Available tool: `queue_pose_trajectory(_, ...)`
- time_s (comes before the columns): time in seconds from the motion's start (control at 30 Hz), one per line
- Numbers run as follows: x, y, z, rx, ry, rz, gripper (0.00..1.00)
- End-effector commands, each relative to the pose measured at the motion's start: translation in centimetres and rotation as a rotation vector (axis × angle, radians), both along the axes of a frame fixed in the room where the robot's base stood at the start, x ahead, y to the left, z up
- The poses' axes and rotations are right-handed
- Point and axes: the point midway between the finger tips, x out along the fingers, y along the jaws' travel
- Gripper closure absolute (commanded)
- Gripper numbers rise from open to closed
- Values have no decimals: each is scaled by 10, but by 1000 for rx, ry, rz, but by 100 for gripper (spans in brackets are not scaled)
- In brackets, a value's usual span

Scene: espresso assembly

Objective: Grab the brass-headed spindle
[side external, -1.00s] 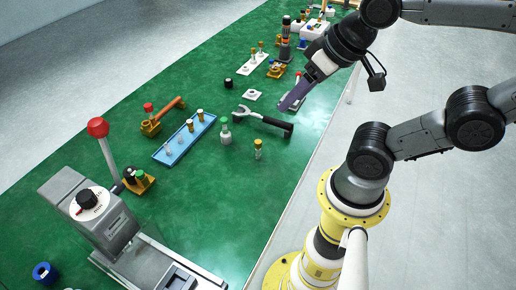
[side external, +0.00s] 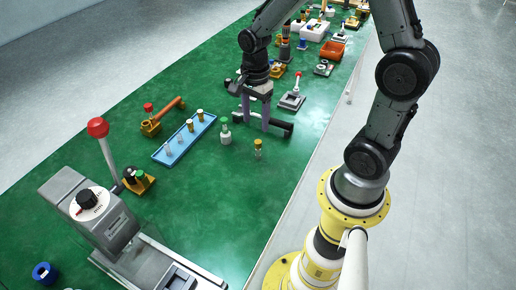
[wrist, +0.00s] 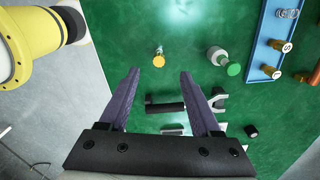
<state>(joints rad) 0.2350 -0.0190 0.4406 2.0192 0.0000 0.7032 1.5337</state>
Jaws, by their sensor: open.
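A small spindle with a yellow brass-coloured head (side external: 258,147) stands upright on the green table, apart from other objects. In the wrist view its round head (wrist: 158,61) lies just beyond the fingertips, roughly centred between them. My gripper (side external: 255,123) points down with its purple fingers apart, over the black-handled wrench and a short way behind the spindle. It also shows open and empty in the wrist view (wrist: 159,73). The spindle is not between the fingers in the side view.
A green-topped white bottle (side external: 225,132) stands left of the spindle. A blue tray (side external: 167,158) with small brass-coloured and pale parts lies farther left. The wrench (side external: 285,129) lies partly behind my fingers. Green table nearer the camera than the spindle is clear.

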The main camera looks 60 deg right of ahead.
Motion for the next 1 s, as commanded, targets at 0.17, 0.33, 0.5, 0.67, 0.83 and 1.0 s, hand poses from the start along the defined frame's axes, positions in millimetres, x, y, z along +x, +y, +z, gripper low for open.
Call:
queue_pose_trajectory(0.17, -2, 0, -32, 1, 6, 1, 36)
queue_pose_trajectory(0.33, -2, 0, -61, 1, 4, 2, 36)
queue_pose_trajectory(0.5, -1, 0, -76, 0, 0, 2, 36)
queue_pose_trajectory(0.67, -2, -3, -87, 0, 2, 1, 36)
queue_pose_trajectory(0.83, -4, -9, -112, 0, 2, 0, 36)
queue_pose_trajectory(1.0, -3, -8, -128, 0, 0, 2, 36)
